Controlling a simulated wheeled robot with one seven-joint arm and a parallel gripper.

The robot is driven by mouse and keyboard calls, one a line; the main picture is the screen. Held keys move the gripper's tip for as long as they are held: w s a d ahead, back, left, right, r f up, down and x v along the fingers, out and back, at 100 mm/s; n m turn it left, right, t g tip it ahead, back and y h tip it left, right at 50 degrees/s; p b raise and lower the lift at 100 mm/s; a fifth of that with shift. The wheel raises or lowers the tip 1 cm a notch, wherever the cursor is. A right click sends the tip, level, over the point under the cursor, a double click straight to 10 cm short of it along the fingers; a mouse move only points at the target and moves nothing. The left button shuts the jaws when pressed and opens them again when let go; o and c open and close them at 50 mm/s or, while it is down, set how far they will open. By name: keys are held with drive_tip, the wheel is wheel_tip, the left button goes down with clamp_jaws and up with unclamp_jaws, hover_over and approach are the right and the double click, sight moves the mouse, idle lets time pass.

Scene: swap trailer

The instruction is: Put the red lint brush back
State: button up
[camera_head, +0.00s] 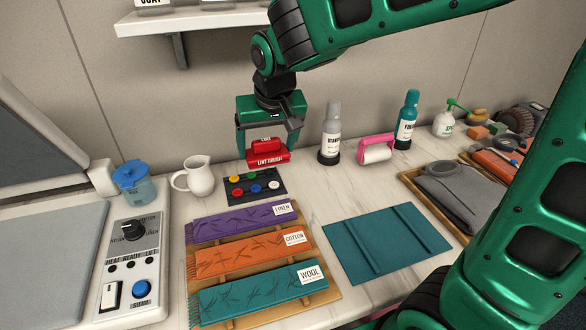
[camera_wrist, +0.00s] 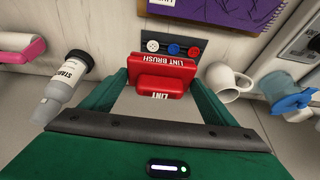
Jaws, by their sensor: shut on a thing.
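The red lint brush (camera_head: 267,153) is held in my green gripper (camera_head: 266,150), which points down above the back of the counter. In the wrist view the lint brush (camera_wrist: 160,77) sits between the two green fingers (camera_wrist: 164,85), its "LINT BRUSH" label showing. In the head view it appears just behind a dark card with coloured buttons (camera_head: 254,186). I cannot tell whether its underside touches the counter.
A white pitcher (camera_head: 197,178) stands left of my gripper, with a blue-lidded jug (camera_head: 133,184) beyond it. Purple, orange and teal cloths lie on a wooden board (camera_head: 325,296) in front. A teal ribbed mat (camera_head: 386,243) lies at the right. A teal bottle (camera_head: 407,121) stands at the back.

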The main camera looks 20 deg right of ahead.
drive_tip(key=w+d+f, duration=0.1)
drive_tip(key=d+f, duration=0.1)
drive_tip(key=d, duration=0.1)
drive_tip(key=w+d+f, duration=0.2)
drive_tip(key=d, duration=0.1)
drive_tip(key=w+d+f, duration=0.2)
drive_tip(key=d+f, duration=0.1)
drive_tip(key=d, duration=0.1)
drive_tip(key=shift+w, duration=0.1)
drive_tip(key=shift+f, duration=1.9)
drive_tip(key=shift+f, duration=0.35)
drive_tip(key=o, duration=1.1)
drive_tip(key=v, duration=1.3)
drive_tip(key=s+d+f+m+g+h, duration=0.1)
drive_tip(key=s+d+f+m+g, duration=0.15)
drive_tip(key=s+d, duration=1.05)
drive_tip(key=s+d+f+m+g, duration=0.1)
drive_tip(key=s+d+m, duration=0.1)
drive_tip(key=s, duration=0.5)
drive_tip(key=s+d+f+m+g+y, duration=0.1)
drive_tip(key=s+f+m, duration=0.1)
drive_tip(key=s, duration=0.6)
drive_tip(key=shift+s+d, duration=0.15)
drive_tip(key=shift+d, duration=0.25)
